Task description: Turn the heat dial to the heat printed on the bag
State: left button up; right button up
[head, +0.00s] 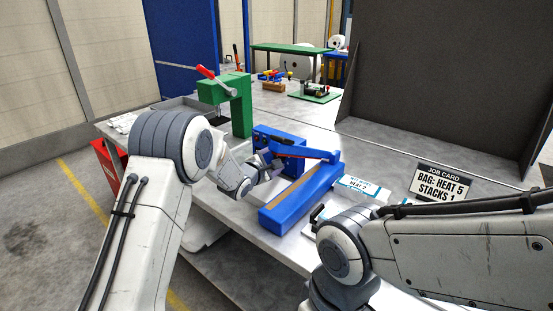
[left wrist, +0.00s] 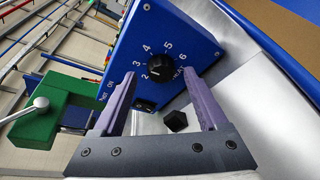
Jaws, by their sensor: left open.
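The blue heat sealer (head: 300,195) stands on the bench, its control box (head: 280,142) at the far end. In the left wrist view, the box's blue face carries the black heat dial (left wrist: 161,73), ringed by white numbers, with 2 to 6 readable. A pale mark shows on the knob, but I cannot tell its exact number. My left gripper (left wrist: 158,88) is open, its purple fingers either side of the dial in the picture; contact is unclear. In the head view the left gripper (head: 268,166) is beside the box. The white bag (head: 360,187) has small print, too blurred to read surely.
A job card (head: 440,184) reads "BAG: HEAT 5, STACKS 1". A green press (head: 235,105) with a red-handled lever stands behind the sealer. A black piece (left wrist: 176,121) shows below the dial. My right arm crosses the front right; its gripper is unseen.

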pick_arm(q)
jog(key=shift+w+d+f, duration=0.2)
jog(key=shift+w+d, duration=0.15)
jog(key=shift+w, duration=0.25)
grip_shut()
jog(key=shift+f+m+t+b, duration=0.3)
jog(key=shift+m+b, duration=0.3)
jog(key=shift+b, duration=0.5)
jog(key=m+b, duration=0.1)
jog(key=b, duration=0.1)
jog(key=m+t+b, duration=0.1)
jog(key=shift+s+d+f+y+b, duration=0.1)
jog(key=shift+d+f+y+b, duration=0.05)
jog(key=shift+y+b, duration=0.2)
jog(key=shift+m+t+b, duration=0.4)
jog(key=shift+m+b, duration=0.9)
jog(key=shift+b, duration=0.2)
